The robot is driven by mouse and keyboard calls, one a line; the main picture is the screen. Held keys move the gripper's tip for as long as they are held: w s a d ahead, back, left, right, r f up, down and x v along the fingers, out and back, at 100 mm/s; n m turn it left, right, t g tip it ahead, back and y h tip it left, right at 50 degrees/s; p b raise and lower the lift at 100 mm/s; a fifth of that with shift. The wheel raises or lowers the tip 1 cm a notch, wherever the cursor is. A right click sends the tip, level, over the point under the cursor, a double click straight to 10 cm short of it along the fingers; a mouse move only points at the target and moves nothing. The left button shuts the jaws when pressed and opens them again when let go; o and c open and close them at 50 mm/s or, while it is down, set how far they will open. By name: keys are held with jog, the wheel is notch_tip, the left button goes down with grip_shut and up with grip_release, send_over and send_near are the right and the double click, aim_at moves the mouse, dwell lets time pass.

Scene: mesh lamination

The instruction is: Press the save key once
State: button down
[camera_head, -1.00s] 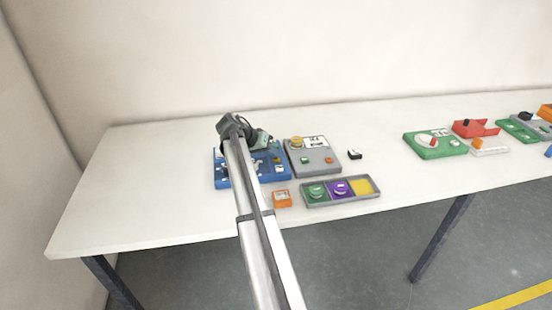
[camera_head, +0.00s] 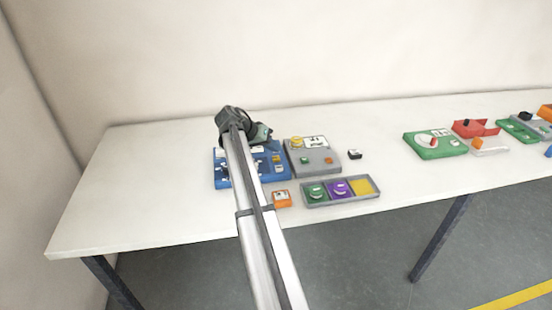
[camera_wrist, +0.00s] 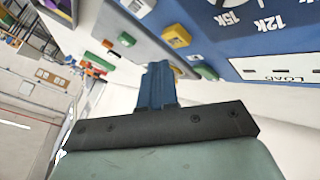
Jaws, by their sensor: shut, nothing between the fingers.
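The blue panel (camera_head: 270,179) lies at the left of the table, partly hidden by my arm. In the wrist view the blue panel (camera_wrist: 232,43) shows "12k", "15k" and a "LOAD" label. A yellow key (camera_wrist: 176,36) and a green key (camera_wrist: 205,71) stand near its edge. I cannot read which key is the save key. My gripper (camera_head: 262,135) is over the panel's back part in the head view. In the wrist view its blue fingers (camera_wrist: 158,68) are shut and empty, with their tips close to the two keys in the picture; contact cannot be told.
In front are a small orange box (camera_head: 281,199) and a three-section tray (camera_head: 343,201). A small black block (camera_head: 355,154) lies to the right. Free tabletop separates these from a green panel (camera_head: 445,153).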

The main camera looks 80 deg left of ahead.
aim_at(274, 158)
jog(key=shift+r, duration=2.1)
